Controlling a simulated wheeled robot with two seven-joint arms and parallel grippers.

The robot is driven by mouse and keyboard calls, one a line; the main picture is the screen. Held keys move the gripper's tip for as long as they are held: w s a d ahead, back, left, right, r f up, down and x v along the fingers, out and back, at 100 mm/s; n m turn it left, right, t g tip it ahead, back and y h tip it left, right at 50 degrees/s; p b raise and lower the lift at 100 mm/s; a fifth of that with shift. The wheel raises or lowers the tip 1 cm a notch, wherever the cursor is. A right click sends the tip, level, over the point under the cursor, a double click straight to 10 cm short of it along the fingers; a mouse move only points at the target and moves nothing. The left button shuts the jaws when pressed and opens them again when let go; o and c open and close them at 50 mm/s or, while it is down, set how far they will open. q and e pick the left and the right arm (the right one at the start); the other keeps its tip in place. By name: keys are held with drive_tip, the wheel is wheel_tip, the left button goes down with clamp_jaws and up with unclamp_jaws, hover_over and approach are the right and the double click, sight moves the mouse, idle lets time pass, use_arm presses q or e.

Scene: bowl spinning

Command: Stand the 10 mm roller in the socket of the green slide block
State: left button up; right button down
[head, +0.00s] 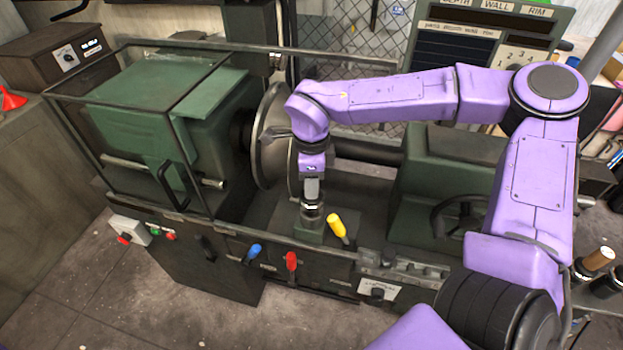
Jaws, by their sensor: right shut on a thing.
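My right gripper (312,203) points straight down over the middle of the lathe, above the green slide block (312,232). It is shut on a small dark and silver cylinder that looks like the 10 mm roller (312,210). The fingers and the roller are small and run together in this view. The roller looks roughly upright over the block. The socket is hidden, and I cannot tell whether the roller's lower end is inside it or above it. My left gripper is not in view.
A yellow-knobbed lever (337,226) stands close to the right of the block. A large metal disc (270,140) on the headstock is just left of my right wrist. Blue (254,252) and red (291,262) levers are in front. Cylinders (599,259) stand at the right edge.

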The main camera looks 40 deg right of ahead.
drive_tip(key=shift+f, duration=0.15)
drive_tip(key=c, duration=0.7)
unclamp_jaws()
drive_tip(key=shift+o, duration=0.2)
wheel_tip(320, 180, up, 11)
drive_tip(key=shift+f+b, duration=0.2)
drive_tip(key=shift+b, duration=0.6)
